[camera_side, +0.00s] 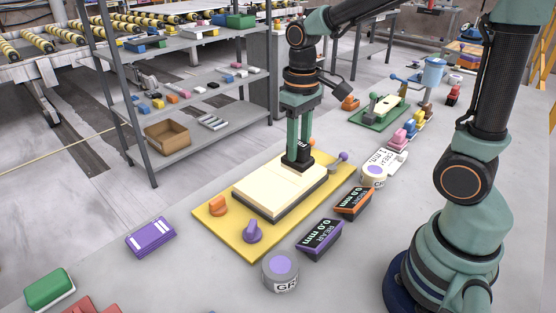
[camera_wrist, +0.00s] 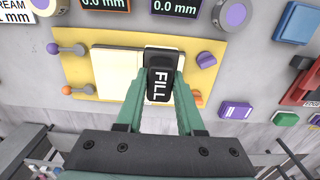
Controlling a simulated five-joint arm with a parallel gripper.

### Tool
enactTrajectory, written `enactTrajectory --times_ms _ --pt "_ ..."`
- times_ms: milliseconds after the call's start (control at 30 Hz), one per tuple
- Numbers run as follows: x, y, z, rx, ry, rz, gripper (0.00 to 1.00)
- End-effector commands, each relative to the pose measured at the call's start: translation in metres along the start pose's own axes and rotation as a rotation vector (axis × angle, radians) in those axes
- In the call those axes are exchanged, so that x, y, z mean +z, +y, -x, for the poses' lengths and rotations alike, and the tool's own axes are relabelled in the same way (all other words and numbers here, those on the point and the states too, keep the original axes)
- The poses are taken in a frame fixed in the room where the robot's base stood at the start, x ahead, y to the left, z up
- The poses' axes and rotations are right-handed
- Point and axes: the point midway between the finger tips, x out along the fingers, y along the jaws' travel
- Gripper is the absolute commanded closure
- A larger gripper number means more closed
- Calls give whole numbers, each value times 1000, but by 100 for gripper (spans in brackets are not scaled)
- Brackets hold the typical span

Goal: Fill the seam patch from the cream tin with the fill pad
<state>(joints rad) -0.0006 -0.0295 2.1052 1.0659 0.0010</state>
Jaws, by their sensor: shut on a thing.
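My gripper (camera_side: 299,150) is shut on the black fill pad (camera_wrist: 160,75), which has "FILL" in white letters. The pad is upright over the far part of the cream stone slab (camera_side: 265,190); I cannot tell whether it touches. In the wrist view the pad covers part of the line between the slab's two cream pieces (camera_wrist: 117,75), so the seam patch is largely hidden. The cream tin (camera_side: 374,175), with a lilac disc on top, stands beside the board's right edge, next to a white card (camera_side: 388,160). It shows partly in the wrist view (camera_wrist: 45,6).
The slab lies on a yellow board (camera_side: 215,228) with orange and purple knobs. Orange (camera_side: 354,203) and purple (camera_side: 320,237) displays read 0.0 mm. A grey-labelled tin (camera_side: 281,272) stands in front. A purple box (camera_side: 150,238) lies left, with bare bench between.

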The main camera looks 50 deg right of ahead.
Motion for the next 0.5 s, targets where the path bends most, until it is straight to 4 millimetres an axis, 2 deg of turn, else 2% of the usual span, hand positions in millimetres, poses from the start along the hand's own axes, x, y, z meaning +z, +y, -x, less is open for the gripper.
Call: enactTrajectory --times_ms 267,367,500 --pt "-6 3 0 0 0 -1 100" --pt "-20 8 0 0 -1 -2 100" --pt "-50 24 -3 0 -2 -4 100"
